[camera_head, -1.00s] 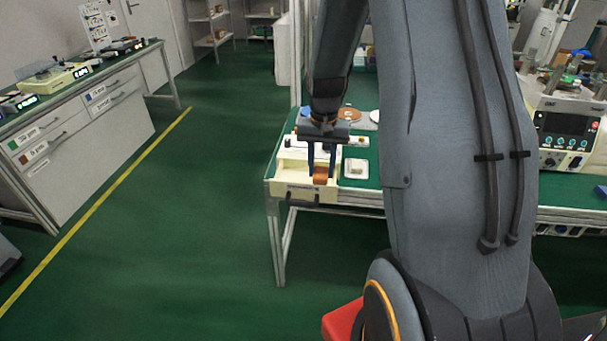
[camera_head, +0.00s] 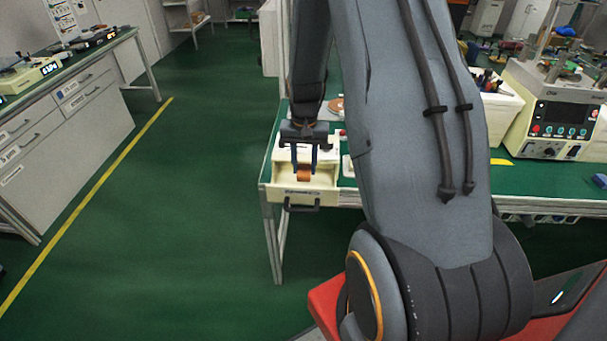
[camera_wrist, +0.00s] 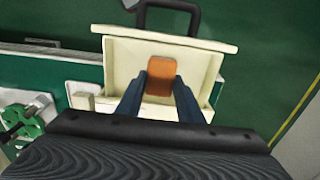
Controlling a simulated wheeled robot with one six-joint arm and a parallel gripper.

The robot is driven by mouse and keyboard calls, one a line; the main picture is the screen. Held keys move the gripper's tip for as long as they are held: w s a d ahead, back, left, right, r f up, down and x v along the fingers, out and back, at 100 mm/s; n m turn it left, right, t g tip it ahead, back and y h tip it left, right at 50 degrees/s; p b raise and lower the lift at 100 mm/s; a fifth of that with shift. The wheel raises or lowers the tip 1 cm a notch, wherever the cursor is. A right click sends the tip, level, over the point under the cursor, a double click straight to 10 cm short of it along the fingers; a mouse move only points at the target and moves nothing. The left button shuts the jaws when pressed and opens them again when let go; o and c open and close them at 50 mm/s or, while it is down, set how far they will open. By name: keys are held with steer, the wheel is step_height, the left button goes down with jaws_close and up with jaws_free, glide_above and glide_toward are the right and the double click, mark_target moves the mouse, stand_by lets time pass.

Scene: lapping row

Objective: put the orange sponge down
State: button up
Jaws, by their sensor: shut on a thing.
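The orange sponge (camera_head: 304,173) is between the fingertips of my gripper (camera_head: 304,168), which is shut on it. The sponge also shows in the wrist view (camera_wrist: 160,76), between the two dark blue fingers (camera_wrist: 160,92). It is in or just above a cream open drawer (camera_head: 284,190) with a dark handle at the near edge of the green bench. The drawer's walls and front show around the sponge in the wrist view (camera_wrist: 117,66). I cannot tell whether the sponge touches the drawer floor.
The green bench (camera_head: 420,176) runs right, with a cream machine (camera_head: 553,115) with a screen and a white bin (camera_head: 497,108) on it. My arm hides the bench's middle. Green floor (camera_head: 180,220) is open at the left, before a drawer cabinet (camera_head: 80,125).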

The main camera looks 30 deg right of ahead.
mark_target(304, 176)
steer(key=shift+f+p, duration=0.55)
steer(key=shift+f, duration=1.6)
steer(key=o, duration=1.1)
steer(key=shift+f, duration=0.1)
step_height(304, 176, up, 12)
steer(key=b, duration=0.3)
steer(key=shift+a, duration=0.1)
steer(key=s+a+r+n, duration=0.2)
steer(key=s+a+n, duration=0.1)
steer(key=s+a, duration=0.4)
steer(key=s+a+r+n+t, duration=0.1)
steer(key=s+a+r+n, duration=0.2)
steer(key=s+a, duration=0.5)
steer(key=shift+s+a+r+n, duration=0.15)
steer(key=shift+s+n, duration=0.05)
steer(key=shift+n, duration=0.2)
